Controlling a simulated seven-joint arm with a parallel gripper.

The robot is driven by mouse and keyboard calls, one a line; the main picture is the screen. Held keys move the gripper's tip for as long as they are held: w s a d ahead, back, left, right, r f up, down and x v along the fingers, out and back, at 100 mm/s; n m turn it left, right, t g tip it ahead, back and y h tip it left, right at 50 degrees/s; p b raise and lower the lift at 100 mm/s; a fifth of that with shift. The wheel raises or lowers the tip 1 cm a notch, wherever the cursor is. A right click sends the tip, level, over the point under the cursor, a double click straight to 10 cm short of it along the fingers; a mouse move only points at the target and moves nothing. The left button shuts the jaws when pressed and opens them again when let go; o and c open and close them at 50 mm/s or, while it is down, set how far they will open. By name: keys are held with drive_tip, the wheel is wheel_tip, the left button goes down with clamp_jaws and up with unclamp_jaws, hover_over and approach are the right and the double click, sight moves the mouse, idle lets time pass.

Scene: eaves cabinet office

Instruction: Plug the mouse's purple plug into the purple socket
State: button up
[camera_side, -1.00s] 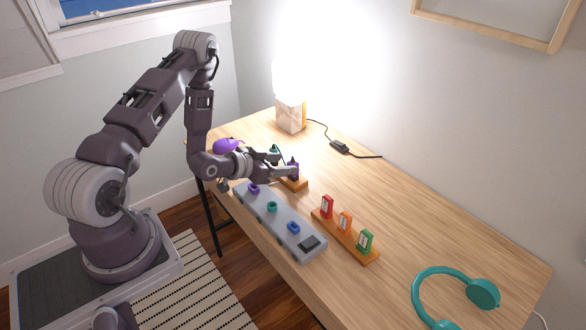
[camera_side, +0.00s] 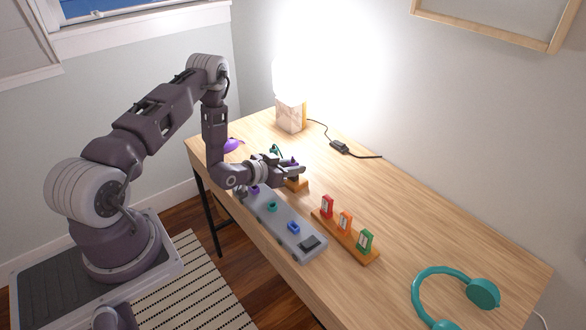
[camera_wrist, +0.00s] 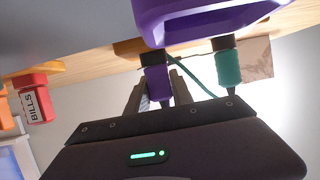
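The purple plug (camera_side: 291,161) stands upright in a small wooden holder (camera_side: 297,185); in the wrist view it shows as a purple block (camera_wrist: 157,85) between my fingers. My gripper (camera_side: 296,169) is level, with one finger on each side of the plug. It looks open, with slim gaps beside the plug; firm contact cannot be seen. The purple socket (camera_side: 254,189) is at the far end of the grey hub (camera_side: 265,220), below my wrist, and looms large at the top of the wrist view (camera_wrist: 200,18). The purple mouse (camera_side: 233,144) lies behind my forearm, partly hidden.
A teal plug (camera_wrist: 229,65) stands beside the purple one. The hub also has teal (camera_side: 272,207) and blue (camera_side: 293,227) sockets. A wooden rack (camera_side: 345,237) holds red, orange and green tags. A lamp (camera_side: 291,114) stands behind; teal headphones (camera_side: 440,290) lie far right.

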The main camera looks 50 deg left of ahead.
clamp_jaws()
drive_tip(key=shift+r, duration=0.1)
wheel_tip(320, 180, up, 9)
drive_tip(key=shift+s, duration=0.1)
drive_tip(key=s+a, duration=0.2)
drive_tip(key=s, duration=1)
drive_tip(key=shift+s+r+m+h, duration=0.15)
drive_tip(key=shift+s+m+h, duration=0.15)
drive_tip(key=shift+h, duration=0.1)
